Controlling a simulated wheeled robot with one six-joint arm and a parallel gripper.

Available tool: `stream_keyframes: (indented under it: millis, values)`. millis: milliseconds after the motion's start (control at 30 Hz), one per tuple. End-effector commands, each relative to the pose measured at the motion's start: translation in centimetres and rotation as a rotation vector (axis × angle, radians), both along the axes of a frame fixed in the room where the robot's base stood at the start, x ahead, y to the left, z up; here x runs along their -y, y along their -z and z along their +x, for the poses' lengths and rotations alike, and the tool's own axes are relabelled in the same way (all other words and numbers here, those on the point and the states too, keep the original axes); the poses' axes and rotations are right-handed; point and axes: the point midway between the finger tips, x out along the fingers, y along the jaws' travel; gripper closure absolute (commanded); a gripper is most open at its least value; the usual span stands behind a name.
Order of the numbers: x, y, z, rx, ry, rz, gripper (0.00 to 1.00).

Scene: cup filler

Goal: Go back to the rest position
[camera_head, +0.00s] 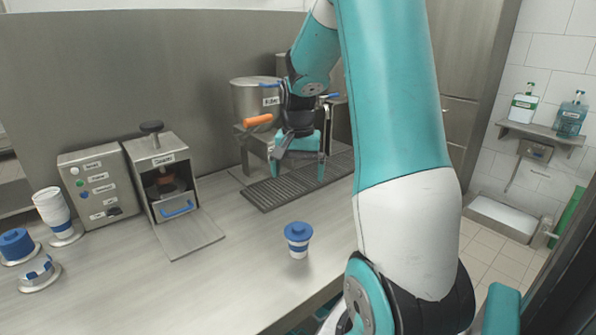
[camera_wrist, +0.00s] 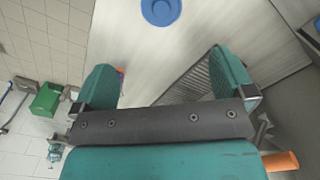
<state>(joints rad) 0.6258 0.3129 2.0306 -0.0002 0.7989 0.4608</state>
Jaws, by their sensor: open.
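My gripper (camera_head: 297,158) is open and empty above the drip grate, in front of the filling station. In the wrist view its two teal fingers (camera_wrist: 165,85) stand wide apart with nothing between them. A white cup with a blue band and a blue lid (camera_head: 298,240) stands upright on the counter, apart from my gripper. Its round blue lid also shows at the top of the wrist view (camera_wrist: 160,11). My teal and white arm covers part of the counter and the back wall on the right.
A metal pot (camera_head: 254,103) and an orange handle (camera_head: 258,120) are close to my gripper. A sealing machine (camera_head: 162,185) and a control box (camera_head: 99,187) stand left. Stacked cups (camera_head: 52,207) and blue lids (camera_head: 16,244) are at far left. The front counter (camera_head: 200,290) is clear.

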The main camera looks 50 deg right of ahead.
Motion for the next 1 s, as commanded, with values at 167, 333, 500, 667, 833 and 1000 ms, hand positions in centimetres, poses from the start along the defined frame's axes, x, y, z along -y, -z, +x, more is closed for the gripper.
stream_keyframes:
  millis: [167,333,500,667,833,1000]
  values:
    - [0.0,-0.2,0.0,0.000,0.000,-0.001,0.00]
    - [0.0,-0.2,0.0,0.000,0.000,-0.001,0.00]
    - [0.0,-0.1,0.0,0.000,0.000,-0.001,0.00]
    - [-0.5,-0.3,0.2,0.004,-0.018,0.001,0.00]
    - [-6.9,-1.8,1.4,0.050,-0.253,0.024,0.00]
    - [-19.8,-4.2,-0.1,0.140,-0.743,0.088,0.00]
